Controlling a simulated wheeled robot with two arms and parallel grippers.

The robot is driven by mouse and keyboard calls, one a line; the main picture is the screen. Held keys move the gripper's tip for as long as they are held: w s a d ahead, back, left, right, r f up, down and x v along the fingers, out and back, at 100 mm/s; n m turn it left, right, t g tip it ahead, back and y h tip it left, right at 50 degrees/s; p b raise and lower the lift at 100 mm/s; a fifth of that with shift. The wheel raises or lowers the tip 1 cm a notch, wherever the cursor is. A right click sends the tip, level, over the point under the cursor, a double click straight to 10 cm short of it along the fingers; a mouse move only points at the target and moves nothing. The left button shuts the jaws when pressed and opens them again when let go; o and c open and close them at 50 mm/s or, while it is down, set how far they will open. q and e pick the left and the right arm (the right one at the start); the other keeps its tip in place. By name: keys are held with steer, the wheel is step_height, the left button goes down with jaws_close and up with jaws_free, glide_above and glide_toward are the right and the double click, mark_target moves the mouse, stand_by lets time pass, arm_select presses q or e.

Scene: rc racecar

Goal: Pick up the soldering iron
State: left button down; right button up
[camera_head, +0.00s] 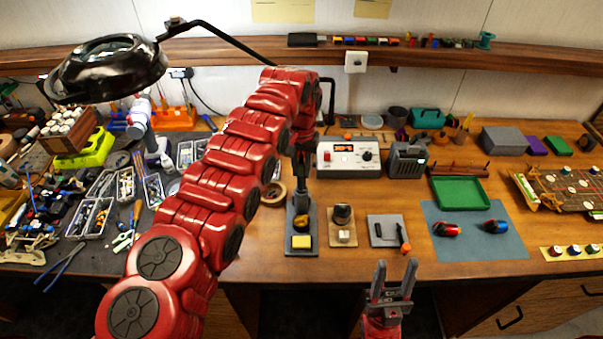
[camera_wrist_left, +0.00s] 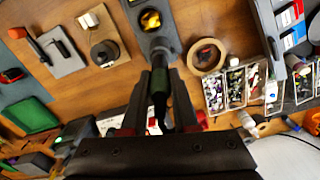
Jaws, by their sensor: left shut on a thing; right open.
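My left gripper (camera_head: 302,168) is shut on the soldering iron, above the back of the grey iron stand (camera_head: 290,244). I cannot tell whether the iron's tip is clear of the stand. My right gripper (camera_head: 394,277) is open and empty at the table's front edge.
A white soldering station (camera_head: 348,170) stands behind and right of the stand. A tape roll (camera_head: 273,193) lies left of it. A small wooden block (camera_head: 343,238) and a grey pad (camera_head: 383,240) lie to the right. Cluttered trays fill the left; a magnifier lamp (camera_head: 108,68) hangs above.

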mark_target(302, 155)
arm_select(q)
steer(key=shift+r, duration=0.6)
step_height(302, 155, up, 5)
steer(key=shift+d+p, duration=0.1)
steer(key=shift+p, duration=0.7)
step_height(302, 155, up, 12)
steer(key=p, duration=0.8)
steer(key=shift+f, duration=0.15)
